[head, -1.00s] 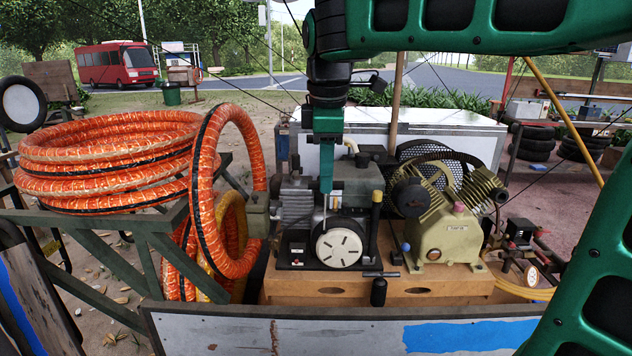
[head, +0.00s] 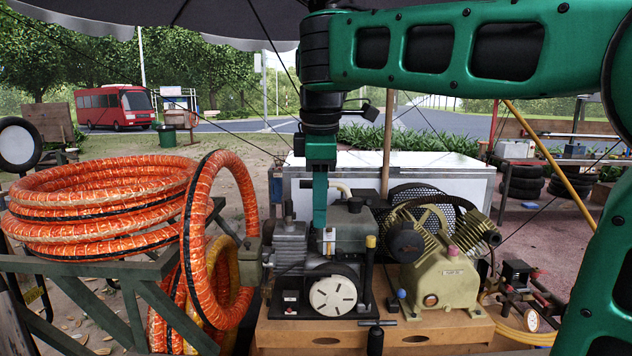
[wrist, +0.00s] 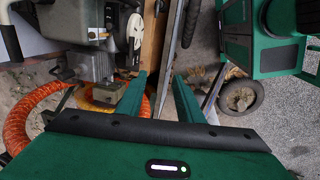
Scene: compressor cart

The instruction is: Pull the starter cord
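The engine (head: 350,228) sits on the cart with a round white slotted starter cover (head: 332,297) facing me; the cover also shows at the top left of the wrist view (wrist: 135,30). A black handle (head: 376,340) with a short crossbar above it is in front of the engine, low and right of the cover. I cannot tell whether it is the starter cord's grip; no cord is clearly visible. My gripper (head: 320,222) points down above the cover, seemingly apart from it. In the wrist view my gripper (wrist: 160,88) is open, with nothing held between its fingers.
A tan compressor pump (head: 440,270) stands right of the engine on a wooden base (head: 290,335). Thick orange hose coils (head: 100,205) fill the left side on a rack. A white chest (head: 420,170) stands behind. A yellow pole (head: 545,145) slants at the right.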

